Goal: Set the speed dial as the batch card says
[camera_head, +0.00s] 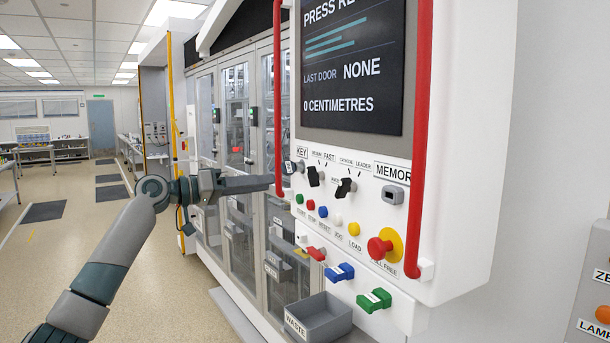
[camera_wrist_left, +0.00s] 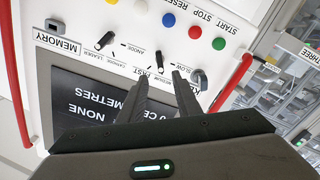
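The speed dial (camera_head: 315,177) is a black lever knob on the white panel, below the screen, under the SLOW and FAST labels. In the left wrist view the panel is upside down and the dial (camera_wrist_left: 158,57) lies just beyond the gap between the fingertips. My left gripper (camera_head: 272,182) points at the panel near the red rail. Its two dark fingers (camera_wrist_left: 161,80) are apart with nothing between them. I cannot tell the dial's exact setting. My right gripper is not in view. No batch card can be made out.
A key switch (camera_head: 294,167) and a second selector (camera_head: 346,188) flank the dial. Coloured buttons sit below, with a red emergency knob (camera_head: 380,247) at the right. Red rails (camera_head: 422,120) stand out from the panel. A grey waste bin (camera_head: 318,318) is underneath.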

